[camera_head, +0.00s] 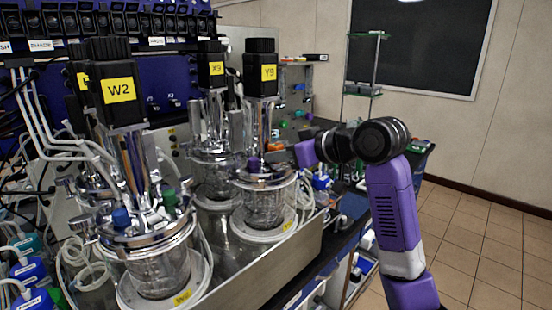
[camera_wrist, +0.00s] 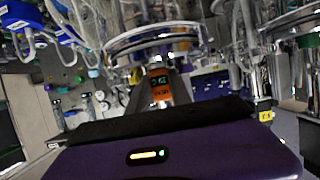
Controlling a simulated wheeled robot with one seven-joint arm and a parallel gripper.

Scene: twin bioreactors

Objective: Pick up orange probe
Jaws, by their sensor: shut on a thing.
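The orange probe (camera_wrist: 158,84) shows in the middle of the wrist view, with small dark markings on its face. My gripper (camera_wrist: 160,97) has its dark fingers on either side of the probe and is shut on it. The metal rim and glass of a vessel lie just behind the probe. In the head view my gripper's purple wrist end (camera_head: 305,153) is at the right side of the vessel labelled Y9 (camera_head: 264,205). Whether the probe still touches the vessel lid is unclear.
The vessel W2 (camera_head: 157,270) stands at front left, and X9 (camera_head: 211,160) stands behind Y9. Tubes and cables hang around the vessels. A metal tray wall (camera_head: 270,262) runs along the bench front. Open tiled floor (camera_head: 490,235) lies to the right.

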